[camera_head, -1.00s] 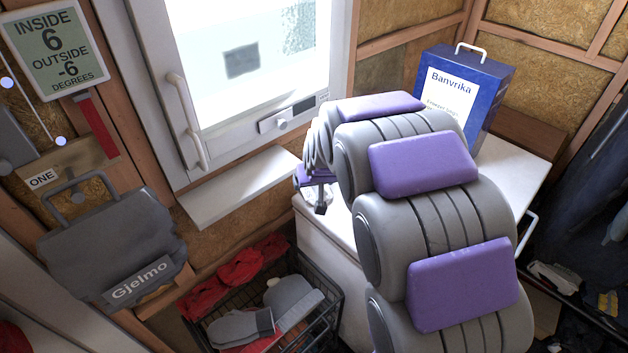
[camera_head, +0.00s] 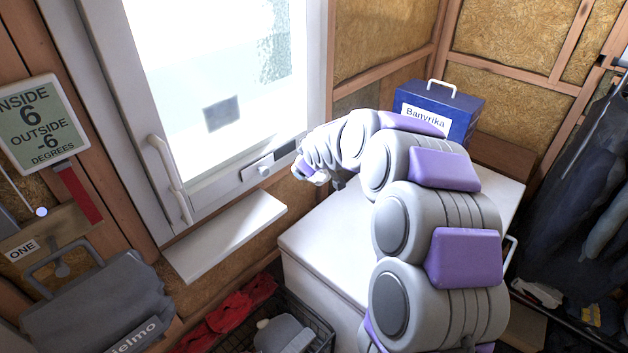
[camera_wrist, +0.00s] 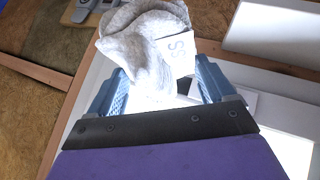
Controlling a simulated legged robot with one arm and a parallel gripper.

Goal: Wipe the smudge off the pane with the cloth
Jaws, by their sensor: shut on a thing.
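The bright window pane (camera_head: 265,60) is at the upper left of the head view. A dark grey square patch (camera_head: 222,113), which looks like the smudge, shows on its lower part. My gripper (camera_head: 310,174) is right of and below that patch, by the window frame's lower right corner and above the white chest. In the wrist view my gripper (camera_wrist: 160,88) has its blue fingers on either side of a bunched pale grey cloth (camera_wrist: 140,45) with a white tag. The cloth is apart from the patch. The cloth is mostly hidden in the head view.
A white sill (camera_head: 228,235) juts out below the window. The window handle (camera_head: 168,170) sticks out at the left. A blue box (camera_head: 455,108) stands on the white chest (camera_head: 325,245). A wire basket (camera_head: 318,325) with red cloth is below. Dark clothes hang at the right.

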